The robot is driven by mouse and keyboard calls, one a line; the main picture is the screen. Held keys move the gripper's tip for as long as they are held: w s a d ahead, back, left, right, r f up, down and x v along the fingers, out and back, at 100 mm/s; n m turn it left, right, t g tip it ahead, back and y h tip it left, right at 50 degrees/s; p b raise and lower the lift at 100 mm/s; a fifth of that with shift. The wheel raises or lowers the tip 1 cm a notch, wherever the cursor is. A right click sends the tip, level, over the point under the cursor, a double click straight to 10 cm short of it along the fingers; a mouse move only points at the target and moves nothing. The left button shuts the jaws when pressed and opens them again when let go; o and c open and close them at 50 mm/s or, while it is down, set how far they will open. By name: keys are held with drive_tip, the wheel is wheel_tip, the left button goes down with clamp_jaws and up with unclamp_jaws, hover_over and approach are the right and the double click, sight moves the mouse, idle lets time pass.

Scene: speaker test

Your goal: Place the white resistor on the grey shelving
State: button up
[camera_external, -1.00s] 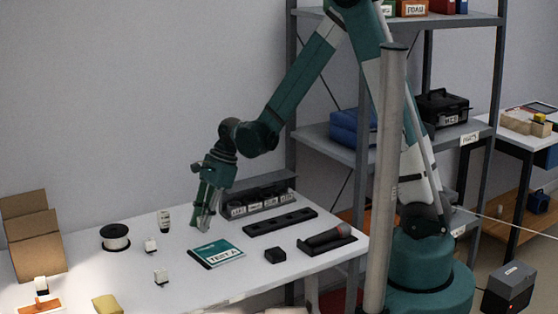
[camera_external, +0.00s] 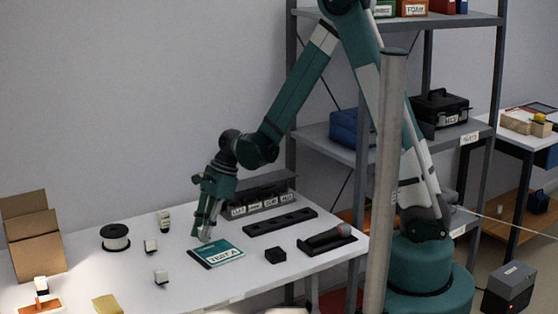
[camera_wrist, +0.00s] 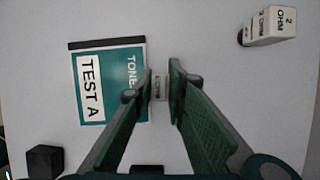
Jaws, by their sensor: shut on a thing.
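My gripper (camera_wrist: 160,82) is shut on a small white resistor (camera_wrist: 160,88), a pale block with print on it, held between the fingertips. In the external view my gripper (camera_external: 205,236) is low over the white table, just at the left edge of the TEST A booklet (camera_external: 216,253); the held resistor is hard to make out there. A second white block marked 2 OHM (camera_wrist: 267,28) stands at the upper right of the wrist view. The grey shelving (camera_external: 345,154) stands at the right behind my arm, with several levels.
The middle shelf holds a blue bundle (camera_external: 345,127) and a black case (camera_external: 441,106).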

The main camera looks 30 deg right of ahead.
drive_tip(key=shift+f, duration=0.15)
drive_tip(key=o, duration=0.9)
drive_tip(key=p+v, duration=0.3)
drive_tip(key=v, duration=0.9)
idle(0.7)
